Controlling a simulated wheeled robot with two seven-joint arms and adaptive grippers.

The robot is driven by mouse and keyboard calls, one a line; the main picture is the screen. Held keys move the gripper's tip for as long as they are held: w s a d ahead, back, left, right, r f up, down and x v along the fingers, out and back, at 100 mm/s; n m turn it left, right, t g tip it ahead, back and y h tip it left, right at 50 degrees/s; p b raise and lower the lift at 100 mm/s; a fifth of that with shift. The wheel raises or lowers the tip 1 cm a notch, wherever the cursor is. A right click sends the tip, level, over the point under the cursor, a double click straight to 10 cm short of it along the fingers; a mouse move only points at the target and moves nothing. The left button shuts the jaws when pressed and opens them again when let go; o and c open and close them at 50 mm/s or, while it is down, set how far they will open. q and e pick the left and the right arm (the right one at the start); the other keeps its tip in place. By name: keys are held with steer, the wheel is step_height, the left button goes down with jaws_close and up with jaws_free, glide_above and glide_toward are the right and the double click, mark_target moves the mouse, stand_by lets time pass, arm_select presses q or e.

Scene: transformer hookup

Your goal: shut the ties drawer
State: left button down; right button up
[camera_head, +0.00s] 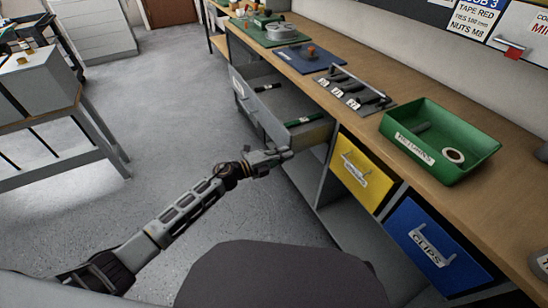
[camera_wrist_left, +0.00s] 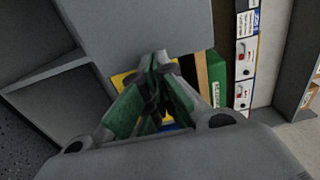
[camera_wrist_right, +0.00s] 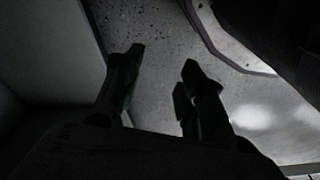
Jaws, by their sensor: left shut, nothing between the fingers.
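In the left wrist view the closed fingertips (camera_wrist_left: 159,62) are beside a large grey panel (camera_wrist_left: 145,25). My right gripper (camera_wrist_right: 163,65) shows only in the right wrist view, open and empty, above the speckled floor.
A yellow drawer (camera_head: 375,195) and a blue drawer (camera_head: 413,218) sit shut nearer me. On the bench are a green bin (camera_head: 418,165), a tool rack (camera_head: 345,98) and a blue mat (camera_head: 300,65).

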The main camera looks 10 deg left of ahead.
mark_target(319, 140)
arm_select(q)
steer(key=x, duration=0.5)
steer(key=b+x, duration=0.2)
steer(key=x, duration=0.7)
steer(key=shift+w+d+f, duration=0.1)
steer(key=shift+d, duration=0.05)
steer(key=shift+w+d+b, duration=0.35)
steer(key=shift+d+b, duration=0.05)
steer(key=shift+d, duration=0.1)
arm_select(e)
steer(key=shift+t, duration=0.3)
steer(key=shift+w+a+r, duration=0.15)
steer(key=shift+r, duration=0.7)
steer(key=shift+w+a+r, duration=0.2)
steer(key=shift+r, duration=0.6)
steer(key=shift+w+a+r, duration=0.15)
steer(key=shift+r, duration=0.7)
arm_select(q)
steer(key=shift+a, duration=0.15)
arm_select(e)
steer(key=shift+s, duration=0.2)
